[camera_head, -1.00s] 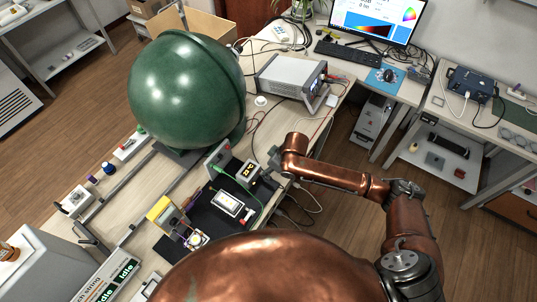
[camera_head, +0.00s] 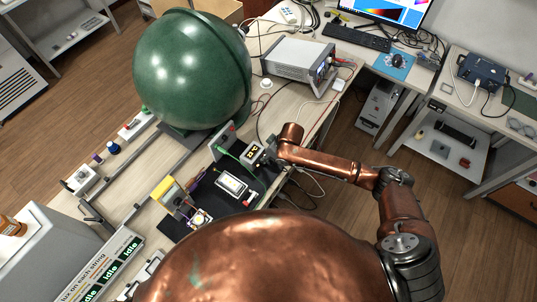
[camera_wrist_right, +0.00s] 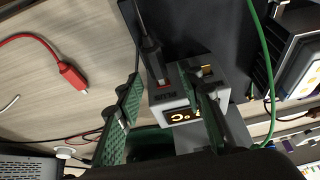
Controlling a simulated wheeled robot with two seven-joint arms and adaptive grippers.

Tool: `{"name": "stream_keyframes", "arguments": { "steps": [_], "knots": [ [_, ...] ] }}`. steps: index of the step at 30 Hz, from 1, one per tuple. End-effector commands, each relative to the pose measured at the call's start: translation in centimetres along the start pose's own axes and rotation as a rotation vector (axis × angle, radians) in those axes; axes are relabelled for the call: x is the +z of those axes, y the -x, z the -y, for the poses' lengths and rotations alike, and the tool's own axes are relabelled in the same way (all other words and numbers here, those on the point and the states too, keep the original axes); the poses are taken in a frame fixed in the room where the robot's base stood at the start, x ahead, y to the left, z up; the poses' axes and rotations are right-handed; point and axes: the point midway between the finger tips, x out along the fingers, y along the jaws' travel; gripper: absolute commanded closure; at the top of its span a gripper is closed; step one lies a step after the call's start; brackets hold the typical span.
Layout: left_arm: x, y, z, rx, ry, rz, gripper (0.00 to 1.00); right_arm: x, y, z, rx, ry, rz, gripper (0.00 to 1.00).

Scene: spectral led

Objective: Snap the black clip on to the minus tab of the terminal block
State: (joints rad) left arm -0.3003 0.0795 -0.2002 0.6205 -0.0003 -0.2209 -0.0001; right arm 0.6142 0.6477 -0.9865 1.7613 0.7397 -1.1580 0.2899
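The terminal block (camera_head: 252,152) is a small white box on the dark mat. In the right wrist view it shows an orange lit display and a brass tab (camera_wrist_right: 207,70). A black clip (camera_wrist_right: 152,58) on a black lead lies against or just above the block's red-marked side; I cannot tell whether it touches. My right gripper (camera_wrist_right: 165,95), with green-padded fingers, is spread apart around the block and the clip. The right finger covers part of the block near the brass tab. In the head view the gripper (camera_head: 270,152) is beside the block. My left gripper is out of view.
A red clip (camera_wrist_right: 72,76) on a red lead lies on bare table. A green cable (camera_wrist_right: 265,60) runs beside the block. A large green sphere (camera_head: 192,70), a yellow meter (camera_head: 170,192) and a bench instrument (camera_head: 298,60) stand around the work area.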

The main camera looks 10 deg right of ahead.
Motion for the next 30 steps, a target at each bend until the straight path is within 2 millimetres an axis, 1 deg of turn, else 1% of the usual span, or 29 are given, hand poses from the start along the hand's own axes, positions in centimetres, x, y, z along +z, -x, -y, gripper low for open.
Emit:
{"name": "stream_keyframes", "arguments": {
  "steps": [1,15,18,19,25,30],
  "knots": [
    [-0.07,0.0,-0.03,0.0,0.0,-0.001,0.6,-0.02,0.0,0.03,0.0,0.0,0.0,0.69],
    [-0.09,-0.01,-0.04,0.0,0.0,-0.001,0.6,-0.04,0.02,0.03,0.0,0.001,0.0,1.0],
    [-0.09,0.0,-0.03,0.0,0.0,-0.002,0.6,-0.05,0.02,0.03,0.0,0.001,0.0,1.0],
    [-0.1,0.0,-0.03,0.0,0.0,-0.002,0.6,-0.04,0.03,0.03,0.0,0.001,0.0,0.87],
    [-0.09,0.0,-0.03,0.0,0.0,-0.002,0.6,-0.05,0.03,0.02,0.0,0.001,0.0,1.0],
    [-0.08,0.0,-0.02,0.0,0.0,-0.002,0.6,-0.05,0.04,0.01,0.0,0.001,0.0,1.0]
  ]
}}
